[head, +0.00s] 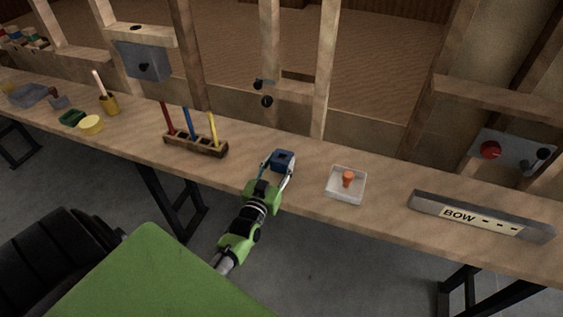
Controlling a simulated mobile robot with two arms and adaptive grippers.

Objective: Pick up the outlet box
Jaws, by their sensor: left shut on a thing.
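The outlet box (283,159) is a small blue box at the middle of the long wooden workbench. My left gripper (280,168), on a green and black arm, reaches over the bench's front edge and is shut on the box. The fingers lie at the box's sides. I cannot tell whether the box touches the bench top or is just above it. My right gripper is not in the head view.
A clear tray with an orange item (348,179) stands right of the box. A wooden rack (195,145) with red, blue and yellow sticks stands to its left. A long grey bar labelled BOW (480,216) lies farther right. Wooden studs rise behind the bench (390,181).

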